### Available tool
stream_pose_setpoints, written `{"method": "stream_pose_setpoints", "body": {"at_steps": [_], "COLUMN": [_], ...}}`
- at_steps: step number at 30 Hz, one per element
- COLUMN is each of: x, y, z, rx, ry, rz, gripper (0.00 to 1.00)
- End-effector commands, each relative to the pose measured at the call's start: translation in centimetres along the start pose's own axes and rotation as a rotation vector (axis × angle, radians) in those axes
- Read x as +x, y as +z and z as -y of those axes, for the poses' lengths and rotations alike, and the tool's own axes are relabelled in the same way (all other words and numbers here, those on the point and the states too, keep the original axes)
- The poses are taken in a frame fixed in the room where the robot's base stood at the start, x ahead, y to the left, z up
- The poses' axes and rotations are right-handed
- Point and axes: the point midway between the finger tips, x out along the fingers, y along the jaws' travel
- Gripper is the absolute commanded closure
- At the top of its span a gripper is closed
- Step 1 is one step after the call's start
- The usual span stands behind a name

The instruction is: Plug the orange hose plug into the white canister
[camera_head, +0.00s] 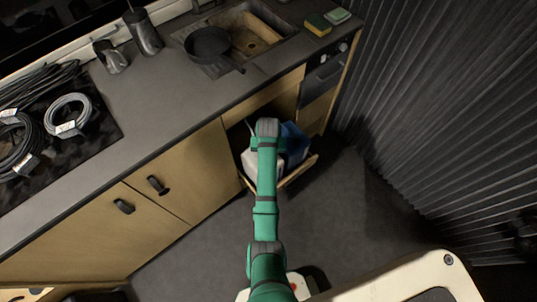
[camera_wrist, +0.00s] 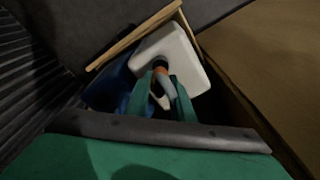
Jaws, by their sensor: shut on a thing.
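The white canister (camera_head: 249,164) stands in an open pull-out under the counter, partly covered by my arm. In the wrist view the white canister (camera_wrist: 178,44) is beyond the fingertips, with a dark ring at its opening. My gripper (camera_wrist: 161,82) has its two green fingers shut on the orange hose plug (camera_wrist: 160,71). The plug is right at the dark opening; I cannot tell whether it is seated inside or just in front. A pale grey hose (camera_wrist: 167,88) runs from the plug back between the fingers. In the head view the fingers and plug are hidden behind my arm.
A blue canister (camera_head: 296,143) stands beside the white one. The pull-out's wooden front edge (camera_head: 302,172) and the cabinet opening close in around the gripper. The counter (camera_head: 160,100) lies above. A ribbed dark wall (camera_head: 440,100) is at right; the floor between is clear.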

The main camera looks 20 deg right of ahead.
Motion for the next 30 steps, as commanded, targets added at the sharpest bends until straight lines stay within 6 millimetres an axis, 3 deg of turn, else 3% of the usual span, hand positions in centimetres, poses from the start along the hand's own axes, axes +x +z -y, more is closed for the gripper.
{"method": "stream_pose_setpoints", "body": {"at_steps": [30], "x": [1.9], "y": [0.3], "z": [0.0], "rx": [0.000], "ry": [0.000], "rz": [0.001], "gripper": [1.00]}}
